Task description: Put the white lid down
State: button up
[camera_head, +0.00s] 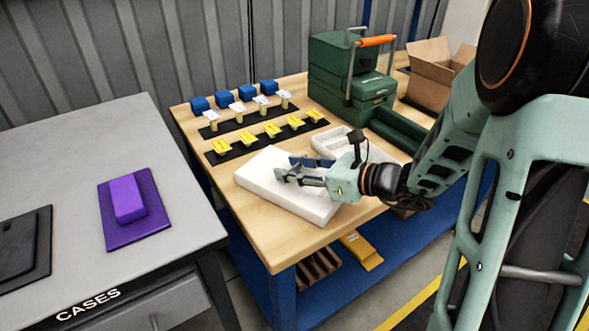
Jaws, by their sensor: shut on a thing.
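The white lid (265,180) is a flat white slab at the near left part of the wooden workbench. My gripper (283,172) reaches in from the right and is shut on the lid, with its fingers over the lid's upper side. The lid looks slightly tilted. I cannot tell whether its underside touches the bench top. An open white box (332,140) sits just behind the lid and is partly hidden by my gripper and arm.
A green toolbox (345,75) and cardboard carton (438,68) are at the back. A grey table (75,160) with a purple block (128,201) is left, across a gap.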

jog(key=shift+f, duration=0.1)
jog(key=shift+f, duration=0.15)
jog(key=o, duration=1.1)
jog(key=shift+r, duration=0.25)
jog(key=shift+s+d+r, duration=0.15)
jog(key=shift+d, duration=0.15)
jog(key=p+v, duration=0.2)
jog(key=v, duration=0.9)
jog(key=shift+s+d, duration=0.1)
jog(key=shift+r, duration=0.1)
